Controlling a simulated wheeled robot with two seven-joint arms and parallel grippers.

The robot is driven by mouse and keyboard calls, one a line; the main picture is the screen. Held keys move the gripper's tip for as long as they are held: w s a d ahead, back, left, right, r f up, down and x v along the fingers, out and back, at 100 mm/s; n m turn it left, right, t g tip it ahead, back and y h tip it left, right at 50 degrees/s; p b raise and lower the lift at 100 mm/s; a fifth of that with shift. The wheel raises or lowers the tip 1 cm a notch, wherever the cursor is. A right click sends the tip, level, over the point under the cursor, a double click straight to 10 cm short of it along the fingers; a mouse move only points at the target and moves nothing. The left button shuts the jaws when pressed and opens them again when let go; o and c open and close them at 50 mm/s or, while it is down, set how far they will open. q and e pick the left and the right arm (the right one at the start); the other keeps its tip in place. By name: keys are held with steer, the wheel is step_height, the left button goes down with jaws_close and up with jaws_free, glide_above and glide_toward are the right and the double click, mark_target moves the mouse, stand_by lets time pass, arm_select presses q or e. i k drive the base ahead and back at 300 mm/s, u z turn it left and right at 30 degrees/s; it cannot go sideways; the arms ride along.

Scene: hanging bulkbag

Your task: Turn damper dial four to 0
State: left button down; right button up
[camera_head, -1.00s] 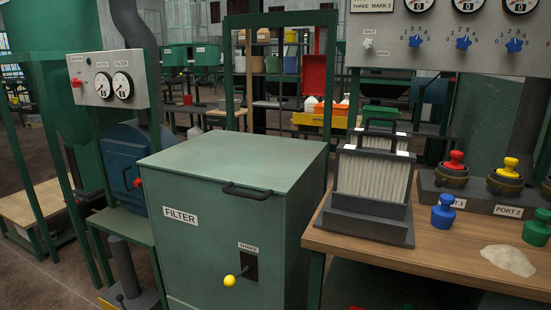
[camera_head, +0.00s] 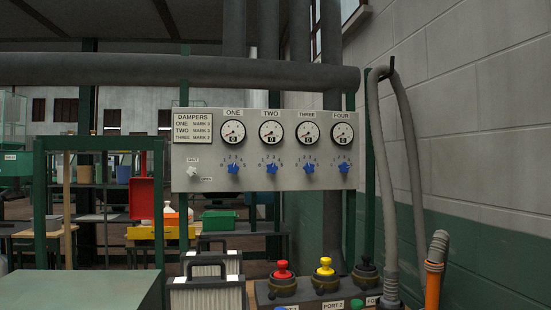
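The damper panel (camera_head: 209,166) is a grey board facing me in the middle of the view. Damper dial four (camera_head: 344,168) is the blue knob at its right end, under the round gauge marked FOUR (camera_head: 342,134). Small numbers ring the dial, but its exact setting is too small to read. Blue dials one (camera_head: 233,169), two (camera_head: 271,169) and three (camera_head: 309,169) sit in a row to its left. A placard (camera_head: 192,126) lists marks for dampers one, two and three. Neither of my grippers is in view.
A grey hose (camera_head: 377,180) hangs right of the panel beside a block wall (camera_head: 480,130). Below stand pleated filters (camera_head: 206,294) and a port block with red (camera_head: 282,270) and yellow (camera_head: 325,268) knobs. A green cabinet top (camera_head: 80,290) is at lower left.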

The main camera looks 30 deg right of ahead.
mark_target(343, 168)
steer(key=z, duration=1.45)
steer(key=k, duration=0.6)
steer(key=u, duration=0.55)
steer(key=i, duration=0.9)
steer(key=u, duration=0.15)
